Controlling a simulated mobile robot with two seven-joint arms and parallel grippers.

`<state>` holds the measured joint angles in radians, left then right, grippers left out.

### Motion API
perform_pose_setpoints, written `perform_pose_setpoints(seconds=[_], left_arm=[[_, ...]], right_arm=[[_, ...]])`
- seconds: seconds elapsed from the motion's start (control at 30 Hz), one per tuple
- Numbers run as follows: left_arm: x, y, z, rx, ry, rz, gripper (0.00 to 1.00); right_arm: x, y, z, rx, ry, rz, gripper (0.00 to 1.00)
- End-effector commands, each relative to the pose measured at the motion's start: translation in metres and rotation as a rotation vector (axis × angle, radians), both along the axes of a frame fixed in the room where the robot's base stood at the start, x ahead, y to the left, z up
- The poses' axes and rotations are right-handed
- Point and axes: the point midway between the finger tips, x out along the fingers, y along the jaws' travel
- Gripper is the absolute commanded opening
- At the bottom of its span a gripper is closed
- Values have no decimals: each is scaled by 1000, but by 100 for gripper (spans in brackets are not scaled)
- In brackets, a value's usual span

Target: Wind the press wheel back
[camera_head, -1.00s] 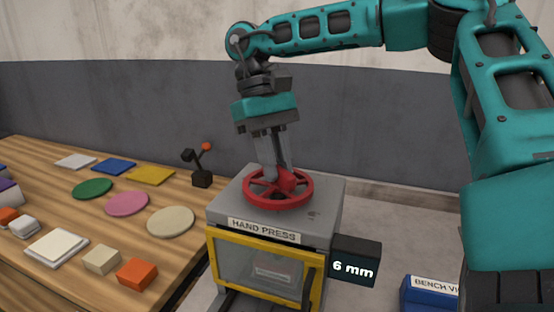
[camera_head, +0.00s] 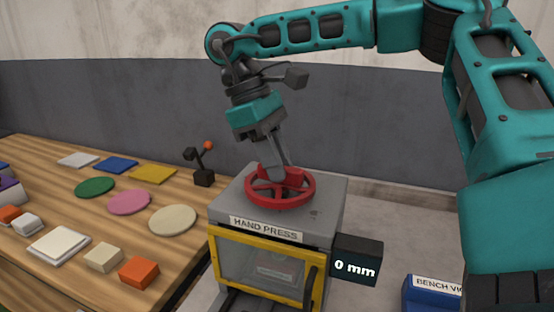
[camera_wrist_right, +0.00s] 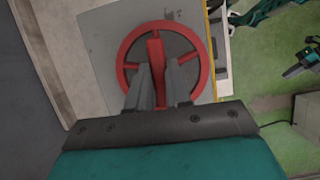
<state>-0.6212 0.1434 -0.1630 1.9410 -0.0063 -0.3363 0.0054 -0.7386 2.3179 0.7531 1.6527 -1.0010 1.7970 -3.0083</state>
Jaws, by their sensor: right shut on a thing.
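The red press wheel (camera_head: 281,201) lies flat on top of the grey hand press (camera_head: 330,200) in the head view. My right gripper (camera_head: 280,174) reaches down onto the wheel from above, its wrist tilted to the left. In the right wrist view my right gripper (camera_wrist_right: 158,92) is shut on a red spoke of the press wheel (camera_wrist_right: 127,50). The black display (camera_head: 358,273) beside the press reads "0 mm". The press front has a yellow-framed clear door (camera_head: 225,238), which looks closed. My left gripper is not in view.
A wooden table (camera_head: 60,205) at the left holds coloured discs, flat plates and small blocks. A blue bench vise box (camera_head: 425,295) stands at the lower right. A wall is behind.

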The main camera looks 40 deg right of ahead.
Motion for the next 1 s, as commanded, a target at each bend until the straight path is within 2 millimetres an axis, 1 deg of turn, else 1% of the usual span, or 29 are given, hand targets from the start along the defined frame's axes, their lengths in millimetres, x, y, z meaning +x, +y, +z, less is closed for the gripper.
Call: perform_pose_setpoints(seconds=[0.03, 0.37, 0.4, 0.63, 0.67, 1.0], left_arm=[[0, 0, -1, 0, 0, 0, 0], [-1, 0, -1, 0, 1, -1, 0], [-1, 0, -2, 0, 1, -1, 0], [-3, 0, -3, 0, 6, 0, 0], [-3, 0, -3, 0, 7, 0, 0], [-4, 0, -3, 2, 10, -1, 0]], right_arm=[[-2, 1, -6, 4, 14, 4, 0], [-2, 1, -6, 4, 14, 5, 0], [-2, 1, -6, 4, 14, 5, 21], [-2, 0, -6, 3, 11, 4, 43], [-2, 0, -5, 2, 11, 3, 45], [-1, 0, -2, 1, 5, -7, 45]])
